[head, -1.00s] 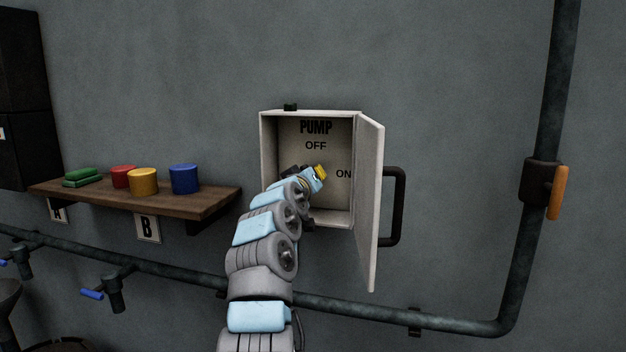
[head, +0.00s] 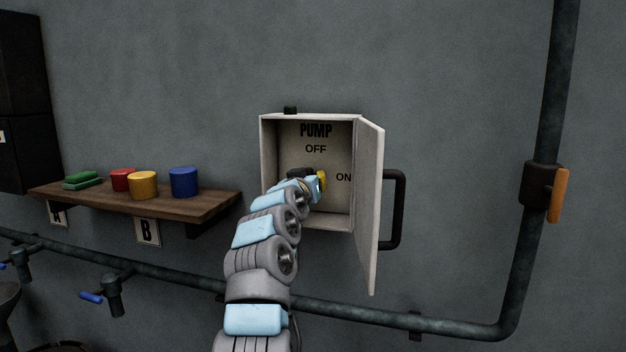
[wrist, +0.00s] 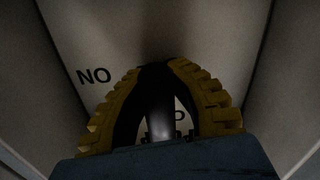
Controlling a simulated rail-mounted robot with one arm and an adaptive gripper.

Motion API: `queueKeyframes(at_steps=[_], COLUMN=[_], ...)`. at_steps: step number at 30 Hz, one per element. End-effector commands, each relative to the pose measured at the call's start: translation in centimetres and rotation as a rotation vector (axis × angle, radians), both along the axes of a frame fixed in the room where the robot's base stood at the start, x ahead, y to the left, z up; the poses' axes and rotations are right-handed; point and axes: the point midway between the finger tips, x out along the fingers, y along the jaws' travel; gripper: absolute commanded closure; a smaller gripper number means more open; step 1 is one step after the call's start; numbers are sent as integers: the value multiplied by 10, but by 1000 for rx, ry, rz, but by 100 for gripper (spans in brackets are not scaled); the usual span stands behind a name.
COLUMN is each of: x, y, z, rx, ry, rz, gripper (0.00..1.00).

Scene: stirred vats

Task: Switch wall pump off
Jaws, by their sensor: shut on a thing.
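The wall pump box (head: 267,165) is open, with PUMP at the top of its back panel, OFF below and ON at the right. My gripper (head: 320,182) reaches inside, left of the ON label (head: 343,177) and below the OFF label (head: 316,149). In the wrist view its yellow-ridged fingers (wrist: 158,70) are closed around a dark switch handle (wrist: 160,118). The ON label also shows upside down in the wrist view (wrist: 93,76). In the head view my gripper and arm hide most of the switch, so I cannot tell which label it points to.
The box door (head: 368,210) stands open on the right, with a dark handle (head: 399,210). A wooden shelf (head: 215,200) with colored lids is on the left. A pipe (head: 450,322) runs below. An orange-handled valve (head: 559,195) is at far right.

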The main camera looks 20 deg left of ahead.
Motion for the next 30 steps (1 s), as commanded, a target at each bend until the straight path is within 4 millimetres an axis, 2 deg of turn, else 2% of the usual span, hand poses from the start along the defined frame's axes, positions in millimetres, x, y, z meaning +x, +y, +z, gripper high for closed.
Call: queueKeyframes(at_steps=[6,7,9,10,23,30], x=[0,0,0,0,-2,-12], y=[0,0,0,0,0,-2], z=[-1,-1,-1,-1,0,1], rx=[-1,-1,-1,-1,-1,-3], ry=[1,1,1,1,0,-4], rz=[1,1,1,1,-1,-3], gripper=[100,78,58,55,55,55])
